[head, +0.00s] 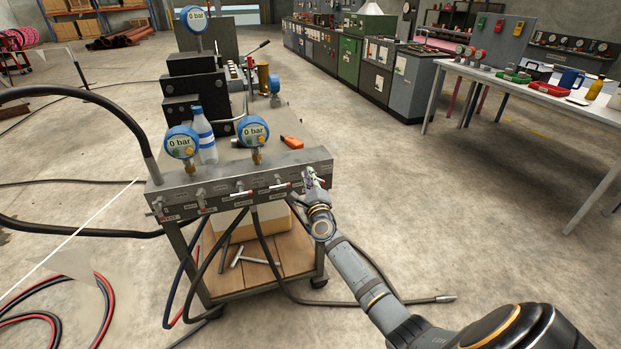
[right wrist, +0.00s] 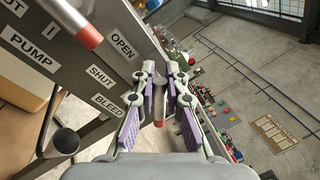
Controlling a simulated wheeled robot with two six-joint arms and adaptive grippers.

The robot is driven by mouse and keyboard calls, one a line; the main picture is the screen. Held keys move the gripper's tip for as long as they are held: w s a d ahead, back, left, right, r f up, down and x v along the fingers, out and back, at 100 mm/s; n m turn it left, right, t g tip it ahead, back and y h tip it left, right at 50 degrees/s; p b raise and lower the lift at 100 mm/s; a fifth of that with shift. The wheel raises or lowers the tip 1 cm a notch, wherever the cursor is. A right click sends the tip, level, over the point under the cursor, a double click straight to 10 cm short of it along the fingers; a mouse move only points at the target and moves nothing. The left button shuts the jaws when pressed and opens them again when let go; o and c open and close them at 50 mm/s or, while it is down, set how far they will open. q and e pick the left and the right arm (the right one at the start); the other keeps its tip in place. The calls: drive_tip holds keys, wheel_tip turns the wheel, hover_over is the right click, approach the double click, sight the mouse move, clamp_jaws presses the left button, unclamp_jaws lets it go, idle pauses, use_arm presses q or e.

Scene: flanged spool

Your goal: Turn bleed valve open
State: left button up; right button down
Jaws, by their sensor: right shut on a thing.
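The grey manifold block (head: 240,176) on the front of a cart carries a row of small red-tipped valve levers. My right gripper (head: 312,181) is at the right end of this block, over the bleed valve, which it mostly hides in the head view. In the right wrist view the gripper (right wrist: 165,88) has its fingers closed in on the bleed valve's lever (right wrist: 159,123), whose red tip shows between the purple pads. The labels OPEN, SHUT and BLEED stand on the block left of the fingers. My left gripper is out of view.
A neighbouring red-tipped lever (right wrist: 86,24) is close to the left of the gripper. Gauges reading 0 bar (head: 253,131), a water bottle (head: 204,136) and an orange tool (head: 292,142) stand on the cart. Hoses hang below. The floor right of the cart is mostly clear.

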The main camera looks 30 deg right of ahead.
drive_tip(key=n, duration=0.2)
drive_tip(key=f+n+b, duration=0.1)
drive_tip(key=n, duration=0.1)
drive_tip(key=shift+a+t+y, duration=0.2)
drive_tip(key=shift+t+y, duration=0.2)
drive_tip(key=shift+f+n+y+b, duration=0.25)
drive_tip(key=shift+n+y, duration=0.1)
drive_tip(key=shift+n, duration=0.7)
drive_tip(key=shift+f+n+y+b, duration=0.15)
drive_tip(key=shift+n+y+b, duration=0.15)
drive_tip(key=shift+n, duration=0.75)
drive_tip(key=c, duration=1.4)
unclamp_jaws()
drive_tip(key=v, duration=1.2)
drive_tip(key=shift+f, duration=0.15)
